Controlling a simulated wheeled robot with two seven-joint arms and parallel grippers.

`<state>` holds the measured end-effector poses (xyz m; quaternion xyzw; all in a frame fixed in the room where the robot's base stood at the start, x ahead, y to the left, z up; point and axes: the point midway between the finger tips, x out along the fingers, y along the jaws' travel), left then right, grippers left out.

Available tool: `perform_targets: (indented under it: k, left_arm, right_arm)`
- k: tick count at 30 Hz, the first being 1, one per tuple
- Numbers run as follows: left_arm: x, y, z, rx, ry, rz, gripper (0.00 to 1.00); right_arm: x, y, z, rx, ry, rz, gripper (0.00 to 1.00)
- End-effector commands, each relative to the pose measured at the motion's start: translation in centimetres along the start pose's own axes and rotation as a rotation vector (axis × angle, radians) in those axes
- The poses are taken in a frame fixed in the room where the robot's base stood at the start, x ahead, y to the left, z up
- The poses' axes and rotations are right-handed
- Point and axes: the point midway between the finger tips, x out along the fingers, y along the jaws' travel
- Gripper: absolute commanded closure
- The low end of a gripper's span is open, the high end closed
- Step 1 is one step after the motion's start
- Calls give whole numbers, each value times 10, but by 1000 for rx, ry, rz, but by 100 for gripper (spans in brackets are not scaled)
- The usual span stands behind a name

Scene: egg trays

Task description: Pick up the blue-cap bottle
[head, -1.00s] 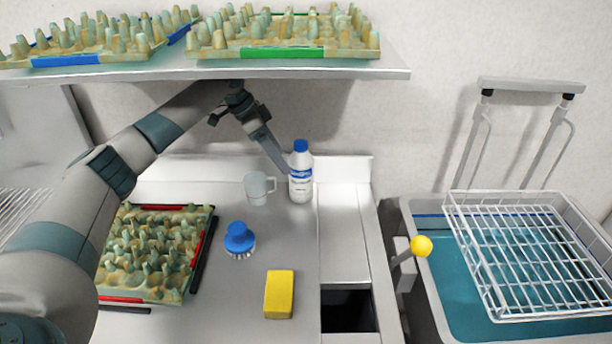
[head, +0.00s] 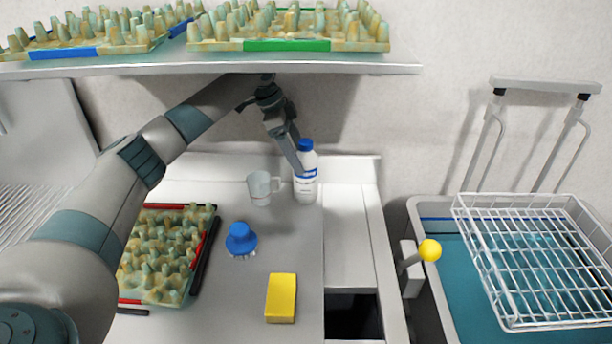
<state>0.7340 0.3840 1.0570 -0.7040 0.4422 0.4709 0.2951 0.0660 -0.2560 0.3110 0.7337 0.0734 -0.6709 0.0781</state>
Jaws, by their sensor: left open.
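The blue-cap bottle (head: 306,184) is white with a blue label and stands upright at the back of the counter. My left gripper (head: 297,168) reaches down from under the shelf to the bottle's upper left side. It is open; one finger shows in front of the bottle's left edge near the cap. The other finger is hard to make out, and I cannot tell whether the fingers touch the bottle. My right gripper is not in view.
A clear mug (head: 260,188) stands just left of the bottle. A blue brush (head: 240,238), a yellow sponge (head: 281,298) and an egg tray (head: 203,250) lie nearer. A shelf (head: 210,65) overhangs the arm. A sink with a wire rack (head: 510,325) is at right.

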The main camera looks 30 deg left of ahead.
Motion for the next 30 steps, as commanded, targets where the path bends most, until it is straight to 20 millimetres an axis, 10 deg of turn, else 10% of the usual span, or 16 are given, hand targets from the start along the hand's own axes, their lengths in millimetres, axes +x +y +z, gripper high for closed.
perform_targets:
  k: [30]
  left_arm:
    - [58, 0, 0, -1, 0, 0, 25]
  right_arm:
    - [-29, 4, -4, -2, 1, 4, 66]
